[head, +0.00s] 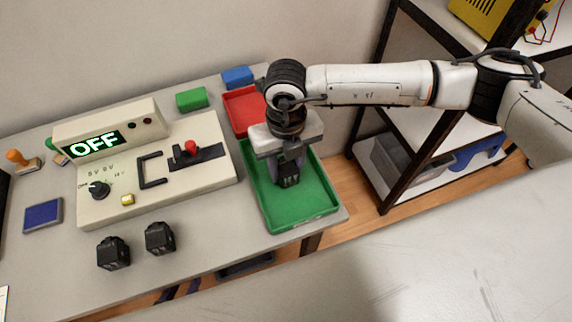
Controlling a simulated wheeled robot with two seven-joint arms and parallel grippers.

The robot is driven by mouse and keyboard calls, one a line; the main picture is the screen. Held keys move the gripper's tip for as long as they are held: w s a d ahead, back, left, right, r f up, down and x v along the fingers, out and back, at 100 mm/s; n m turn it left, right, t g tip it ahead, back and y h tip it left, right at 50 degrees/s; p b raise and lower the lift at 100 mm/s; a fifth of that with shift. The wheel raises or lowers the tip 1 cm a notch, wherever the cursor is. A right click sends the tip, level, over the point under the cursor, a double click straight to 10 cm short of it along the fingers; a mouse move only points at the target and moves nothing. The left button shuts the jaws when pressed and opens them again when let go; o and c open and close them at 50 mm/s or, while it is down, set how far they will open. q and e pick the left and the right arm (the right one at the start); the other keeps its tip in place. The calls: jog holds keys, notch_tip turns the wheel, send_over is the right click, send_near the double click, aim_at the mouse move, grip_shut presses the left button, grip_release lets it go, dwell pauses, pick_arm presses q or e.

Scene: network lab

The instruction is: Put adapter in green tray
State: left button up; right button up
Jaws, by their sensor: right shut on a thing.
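The green tray (318,207) lies at the right end of the table. My right gripper (287,172) points down over it and is shut on a dark adapter (288,181). The gripper hides most of this adapter, and I cannot tell whether it touches the tray floor. Two more black adapters, one on the left (113,252) and one on the right (160,238), stand at the front of the table. My left gripper is not in view.
A red tray (243,108) adjoins behind the green one. A beige control box (215,180) with an OFF display stands left of it. Green (192,98) and blue (238,77) blocks lie behind. A shelf rack (400,150) stands at the right.

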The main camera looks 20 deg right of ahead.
aim_at(286, 165)
jog(key=shift+f, duration=0.25)
jog(key=o, duration=1.2)
jog(key=shift+r, duration=0.1)
jog(key=shift+c, duration=0.2)
jog(key=shift+r, duration=0.3)
jog(key=shift+w+r, duration=0.1)
jog(key=shift+r, duration=0.25)
notch_tip(286, 165, up, 11)
jog(key=b, duration=0.1)
